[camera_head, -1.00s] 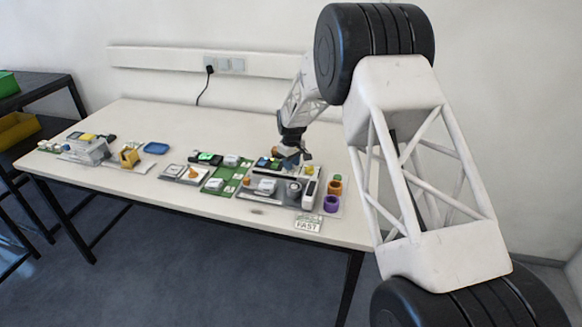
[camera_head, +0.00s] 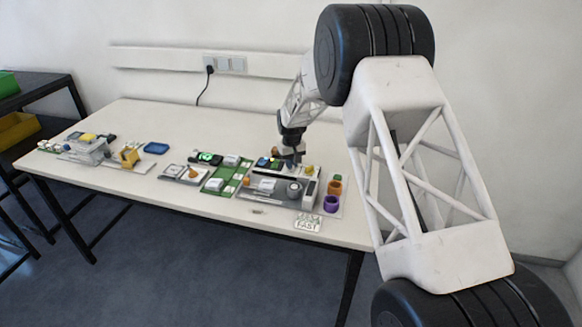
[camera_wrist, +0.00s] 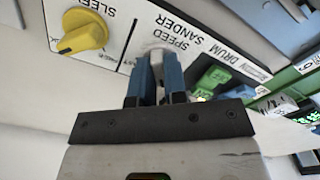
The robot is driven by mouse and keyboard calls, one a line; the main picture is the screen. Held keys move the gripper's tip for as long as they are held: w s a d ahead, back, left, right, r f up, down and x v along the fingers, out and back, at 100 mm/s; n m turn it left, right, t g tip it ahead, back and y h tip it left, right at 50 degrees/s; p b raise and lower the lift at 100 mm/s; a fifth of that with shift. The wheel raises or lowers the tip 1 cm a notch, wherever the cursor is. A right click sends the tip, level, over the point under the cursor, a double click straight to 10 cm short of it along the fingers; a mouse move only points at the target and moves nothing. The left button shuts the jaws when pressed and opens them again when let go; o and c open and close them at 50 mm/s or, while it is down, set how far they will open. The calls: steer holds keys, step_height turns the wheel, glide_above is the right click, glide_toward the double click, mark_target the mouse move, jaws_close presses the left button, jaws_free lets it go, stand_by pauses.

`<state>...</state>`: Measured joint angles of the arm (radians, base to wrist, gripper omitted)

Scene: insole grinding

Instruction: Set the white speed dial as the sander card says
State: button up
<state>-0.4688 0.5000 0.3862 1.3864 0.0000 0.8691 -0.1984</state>
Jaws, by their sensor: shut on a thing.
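The white speed dial (camera_wrist: 154,50) sits on the light panel marked "SPEED" and "DRUM SANDER" in the wrist view. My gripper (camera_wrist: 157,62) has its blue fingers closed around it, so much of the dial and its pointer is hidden. In the head view my gripper (camera_head: 292,160) points down at the back of the grey machine board (camera_head: 250,190); the dial cannot be made out there. A white card (camera_head: 308,223) lies at the table's front edge; its lower line reads "FAST", and its upper line is too small to read.
A yellow knob (camera_wrist: 82,32) stands beside the dial on the panel. A green button (camera_wrist: 213,77) is on the other side, close to the fingers. Orange (camera_head: 335,187) and purple (camera_head: 331,203) rings stand at the right. The table's back is clear.

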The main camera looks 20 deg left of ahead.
steer(key=m, duration=0.4)
steer(key=shift+m, duration=2)
steer(key=shift+m, duration=0.6)
steer(key=m, duration=0.4)
steer(key=shift+m, duration=0.3)
steer(key=m, duration=0.5)
steer(key=o, duration=0.6)
steer(key=shift+r, duration=3.5)
